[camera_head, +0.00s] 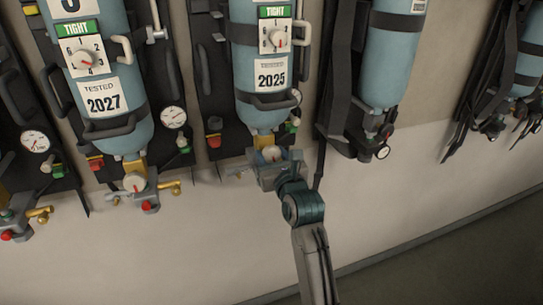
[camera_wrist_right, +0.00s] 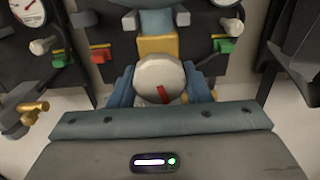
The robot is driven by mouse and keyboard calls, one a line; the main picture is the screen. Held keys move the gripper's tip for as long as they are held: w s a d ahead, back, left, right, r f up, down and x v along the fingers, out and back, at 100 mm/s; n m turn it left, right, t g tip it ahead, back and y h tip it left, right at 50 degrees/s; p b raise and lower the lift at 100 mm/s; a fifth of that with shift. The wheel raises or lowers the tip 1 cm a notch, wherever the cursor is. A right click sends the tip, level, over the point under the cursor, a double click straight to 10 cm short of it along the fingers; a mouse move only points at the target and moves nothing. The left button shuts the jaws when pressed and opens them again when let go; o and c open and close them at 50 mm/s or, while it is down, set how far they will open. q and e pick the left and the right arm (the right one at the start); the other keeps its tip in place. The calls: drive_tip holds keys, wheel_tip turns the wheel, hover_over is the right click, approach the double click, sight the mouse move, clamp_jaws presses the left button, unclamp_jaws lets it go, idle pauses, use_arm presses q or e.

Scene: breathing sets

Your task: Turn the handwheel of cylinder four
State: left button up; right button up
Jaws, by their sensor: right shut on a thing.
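The handwheel (camera_head: 271,154) is a pale round knob with a red mark, under the blue cylinder (camera_head: 258,60) tagged 2025. In the wrist view the handwheel (camera_wrist_right: 160,78) shows its red mark pointing down, near the bottom of its face. My right gripper (camera_head: 271,160) is shut on it, one finger on each side; the fingers (camera_wrist_right: 160,88) also show in the wrist view. Above, a green TIGHT label and a dial (camera_head: 274,37) with a red pointer sit on the cylinder. The cylinder's own number is out of view. My left gripper is not in view.
A similar cylinder (camera_head: 110,80) tagged 2027 hangs to the left, with its own handwheel (camera_head: 134,182) and yellow fittings. Another blue cylinder (camera_head: 390,60) with black straps (camera_head: 340,80) hangs close on the right. Gauges and hoses flank the cylinders. The wall below is bare.

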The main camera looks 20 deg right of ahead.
drive_tip(key=o, duration=1)
drive_tip(key=shift+s+f+b, duration=0.1)
drive_tip(key=shift+s+b, duration=0.3)
drive_tip(key=shift+s, duration=0.1)
drive_tip(key=s+b, duration=0.3)
drive_tip(key=s, duration=0.6)
drive_tip(key=shift+s+d+b, duration=0.2)
drive_tip(key=shift+s+b, duration=0.2)
